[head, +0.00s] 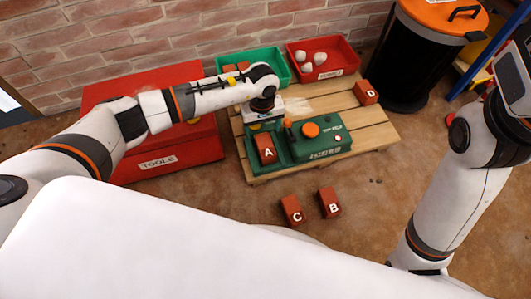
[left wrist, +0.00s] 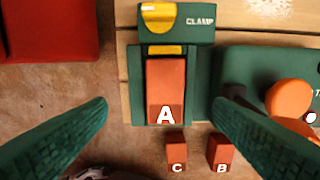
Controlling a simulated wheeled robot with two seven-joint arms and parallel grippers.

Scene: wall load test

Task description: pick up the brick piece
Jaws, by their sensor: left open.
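Red-brown bricks with white letters are in view. Brick A (head: 266,149) sits in the green clamp fixture (head: 282,164) on the pallet. In the left wrist view, brick A (left wrist: 166,88) lies below and between the spread green fingers. My left gripper (left wrist: 160,106) is open and empty; in the head view it is mostly hidden under its wrist, above the clamp end. Brick C (head: 292,210) and brick B (head: 329,203) stand on the floor in front of the pallet. Brick D (head: 366,92) is at the pallet's far right. My right gripper is out of view.
A green tray (head: 284,74) with brick-coloured pieces and a red tray (head: 350,66) with pale lumps stand at the back. An orange knob (head: 310,130) rises beside brick A. A red toolbox (head: 196,152) is left; a black bin (head: 414,60) is right.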

